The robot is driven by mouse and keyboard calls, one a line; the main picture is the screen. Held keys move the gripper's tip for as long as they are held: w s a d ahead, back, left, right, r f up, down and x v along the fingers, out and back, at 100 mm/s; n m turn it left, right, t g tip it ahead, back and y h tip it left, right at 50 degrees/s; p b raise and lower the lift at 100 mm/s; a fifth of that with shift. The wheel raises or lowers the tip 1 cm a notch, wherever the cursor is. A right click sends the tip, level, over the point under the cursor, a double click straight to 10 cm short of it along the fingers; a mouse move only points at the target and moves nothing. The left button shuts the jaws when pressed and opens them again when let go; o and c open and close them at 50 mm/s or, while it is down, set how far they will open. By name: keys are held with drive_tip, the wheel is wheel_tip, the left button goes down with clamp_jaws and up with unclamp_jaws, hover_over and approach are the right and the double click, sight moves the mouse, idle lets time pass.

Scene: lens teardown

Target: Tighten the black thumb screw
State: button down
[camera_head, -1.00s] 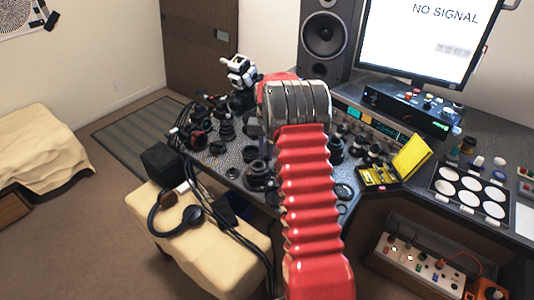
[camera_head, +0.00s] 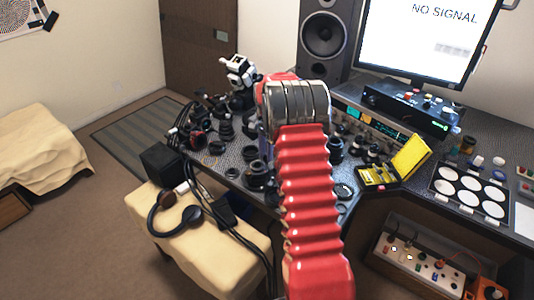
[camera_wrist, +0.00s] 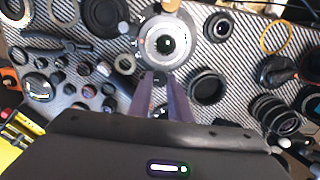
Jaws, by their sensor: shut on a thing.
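In the wrist view a large lens part (camera_wrist: 166,43) with a pale ring and a dark glass centre lies on the patterned desk, just beyond my fingertips. My gripper (camera_wrist: 160,79) reaches down to its near edge, with its two dark purple fingers close together. They are shut on a small dark piece, which appears to be the black thumb screw (camera_wrist: 159,80). The fingers hide most of the screw, so I cannot tell how far in it sits. In the head view my red arm hides the gripper and the lens part.
A black ring (camera_wrist: 207,86) lies right of my fingers, and a lens barrel (camera_wrist: 276,113) farther right. Several small parts crowd the left side. In the head view an open yellow case (camera_head: 408,158) stands right of my arm, and a monitor (camera_head: 420,40) behind.

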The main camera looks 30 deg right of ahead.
drive_tip(key=shift+w+a+r, duration=0.1)
drive_tip(key=shift+w, duration=0.05)
drive_tip(key=c, duration=1.6)
unclamp_jaws()
wheel_tip(320, 180, up, 14)
drive_tip(key=shift+f, duration=0.2)
